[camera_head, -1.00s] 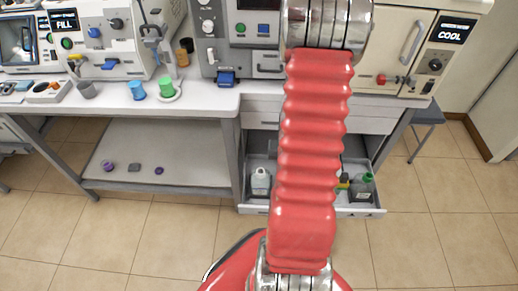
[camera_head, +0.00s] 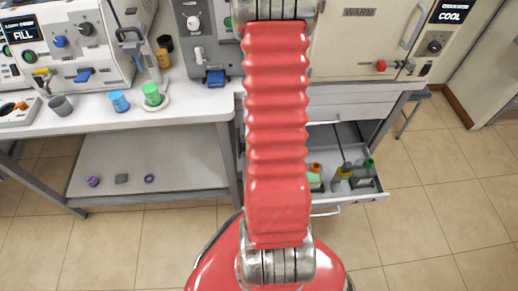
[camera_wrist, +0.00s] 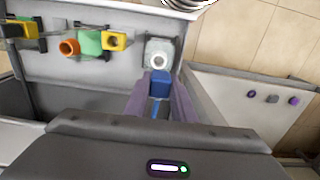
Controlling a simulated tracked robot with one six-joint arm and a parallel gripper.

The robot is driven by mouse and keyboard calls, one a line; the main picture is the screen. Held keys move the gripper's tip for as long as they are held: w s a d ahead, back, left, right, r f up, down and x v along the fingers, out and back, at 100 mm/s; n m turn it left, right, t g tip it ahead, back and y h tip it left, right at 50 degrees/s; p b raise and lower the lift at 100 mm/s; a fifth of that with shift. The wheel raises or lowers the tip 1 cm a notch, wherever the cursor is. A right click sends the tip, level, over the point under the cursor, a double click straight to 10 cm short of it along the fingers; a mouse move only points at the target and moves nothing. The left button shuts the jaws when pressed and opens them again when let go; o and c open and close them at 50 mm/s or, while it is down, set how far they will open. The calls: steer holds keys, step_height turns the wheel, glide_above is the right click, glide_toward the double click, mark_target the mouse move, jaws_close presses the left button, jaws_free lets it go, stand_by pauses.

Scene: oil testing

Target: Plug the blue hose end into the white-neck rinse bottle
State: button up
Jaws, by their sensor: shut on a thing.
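In the wrist view my gripper (camera_wrist: 160,92) is shut on the blue hose end (camera_wrist: 160,80), held between its two purple-grey fingers. The white-neck rinse bottle (camera_wrist: 150,47) stands in the open drawer, its round pale mouth facing up towards the camera. The hose end is just below that mouth in the picture; I cannot tell whether they touch or at what height gap. In the head view my red arm hides the gripper, the hose end and the white-neck bottle.
The open drawer (camera_head: 347,202) holds an orange-neck bottle (camera_head: 315,177) and other bottles with yellow and green parts. The wrist view shows the orange neck (camera_wrist: 69,47) left of the white-neck bottle. A lower shelf (camera_head: 185,172) carries small purple and grey pieces.

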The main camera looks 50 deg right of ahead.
steer(key=shift+s+d+f, duration=0.1)
steer(key=shift+f, duration=0.05)
steer(key=shift+f, duration=2.7)
steer(key=shift+s+f, duration=0.1)
steer(key=shift+f, duration=1.75)
stand_by(1.0)
steer(key=o, duration=1.1)
steer(key=shift+o, duration=0.2)
steer(key=shift+r, duration=0.1)
steer(key=shift+r, duration=6.75)
